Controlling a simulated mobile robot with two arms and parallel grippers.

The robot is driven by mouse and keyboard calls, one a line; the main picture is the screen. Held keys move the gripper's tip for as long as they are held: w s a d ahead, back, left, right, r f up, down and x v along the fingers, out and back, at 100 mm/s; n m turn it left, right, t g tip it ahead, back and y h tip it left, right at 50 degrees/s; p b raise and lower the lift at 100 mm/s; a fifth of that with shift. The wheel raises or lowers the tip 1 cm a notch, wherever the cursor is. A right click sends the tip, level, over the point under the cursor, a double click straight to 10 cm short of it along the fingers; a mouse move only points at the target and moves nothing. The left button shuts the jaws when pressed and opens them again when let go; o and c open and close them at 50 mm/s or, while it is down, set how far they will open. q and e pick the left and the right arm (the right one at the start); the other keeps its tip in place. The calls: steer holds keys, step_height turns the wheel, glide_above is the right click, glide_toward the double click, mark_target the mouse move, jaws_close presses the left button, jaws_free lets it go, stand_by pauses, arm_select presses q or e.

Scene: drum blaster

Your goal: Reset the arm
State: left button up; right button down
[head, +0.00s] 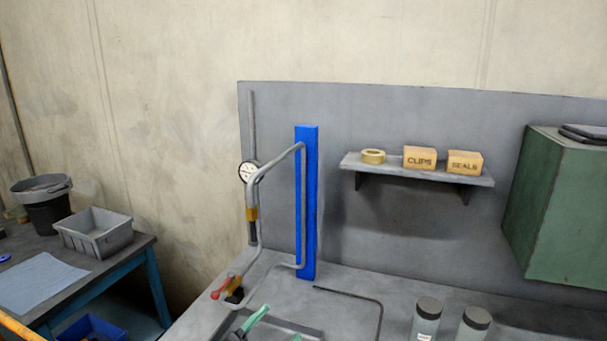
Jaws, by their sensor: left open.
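My left gripper (279,324) shows only in part at the bottom edge of the head view, with green fingertips apart over the grey worktop. It is open, and I see nothing between its fingers. Most of it is cut off by the frame. A bent grey pipe (276,163) with a round gauge (249,172) stands behind it, beside a blue post (307,205). A red-ended handle (220,289) sits low on the pipe fittings, up and left of the gripper. My right gripper is not in view.
A wall shelf (350,163) holds a tape roll (373,156) and boxes marked CLIPS (419,158) and SEALS (464,162). Dark-capped bottles (427,318) stand right on the worktop. A green cabinet (560,205) is at right. A side table (130,250) holds a grey bin (95,235).

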arm_select(q)
steer(key=s+a+f+n+g+y, duration=0.1)
steer(key=s+a+f+n+y, duration=0.1)
steer(key=a+f+n+y, duration=0.6)
steer(key=s+a+f+n+g+y, duration=0.1)
steer(key=s+a+f+n+y, duration=0.2)
steer(key=a+f+n+y, duration=0.55)
steer(key=s+f+m+g, duration=0.1)
steer(key=s+f+g, duration=0.2)
steer(key=s+g, duration=0.35)
steer(key=s+f+m+g, duration=0.1)
steer(key=s+f+g, duration=0.3)
steer(key=s, duration=0.5)
step_height(320, 180, down, 26)
steer(key=s+g, duration=0.2)
steer(key=s+a+f, duration=0.2)
steer(key=s+f, duration=1.4)
steer(key=shift+s+a+m+g, duration=0.15)
steer(key=shift+a+m+g, duration=0.1)
steer(key=shift+m+g, duration=0.1)
